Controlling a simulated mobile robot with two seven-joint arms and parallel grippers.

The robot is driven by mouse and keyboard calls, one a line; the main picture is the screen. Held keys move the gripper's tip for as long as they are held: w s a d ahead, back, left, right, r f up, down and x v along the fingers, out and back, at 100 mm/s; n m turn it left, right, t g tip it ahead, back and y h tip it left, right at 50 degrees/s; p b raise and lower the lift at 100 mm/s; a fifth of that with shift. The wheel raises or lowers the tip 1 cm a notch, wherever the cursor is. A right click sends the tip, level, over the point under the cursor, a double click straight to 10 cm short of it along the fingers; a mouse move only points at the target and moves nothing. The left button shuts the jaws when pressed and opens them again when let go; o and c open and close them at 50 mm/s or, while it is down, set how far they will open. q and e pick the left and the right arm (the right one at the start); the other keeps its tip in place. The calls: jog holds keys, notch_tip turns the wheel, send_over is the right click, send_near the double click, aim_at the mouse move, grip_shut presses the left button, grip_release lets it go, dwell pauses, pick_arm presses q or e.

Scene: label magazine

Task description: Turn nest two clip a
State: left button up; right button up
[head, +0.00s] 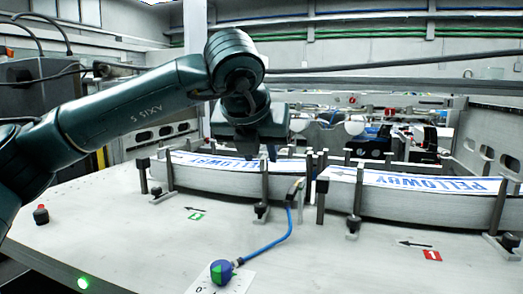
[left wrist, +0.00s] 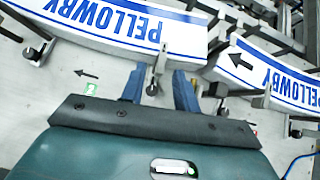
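The left nest with the green card (head: 195,216) holds a thick curved stack of PELLOWBY labels (head: 215,180). Small clips with dark knobs stand along its front edge, one at the left (head: 157,191) and one at the right (head: 261,210). My left gripper (head: 262,153) hangs over this nest with its fingers pointing down. In the left wrist view its blue fingers (left wrist: 159,80) are apart, and the dark knob of a clip (left wrist: 152,89) shows between them, nearer the left finger. I cannot tell whether they touch it. My right gripper is not in view.
A second nest with a label stack (head: 430,205) and red card (head: 432,255) stands at the right. A blue cable (head: 265,247) runs from a green-blue knob (head: 221,272) to the left nest. The front tabletop is mostly clear.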

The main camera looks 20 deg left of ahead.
pick_arm(q)
jog(key=shift+x, duration=1.05)
grip_shut()
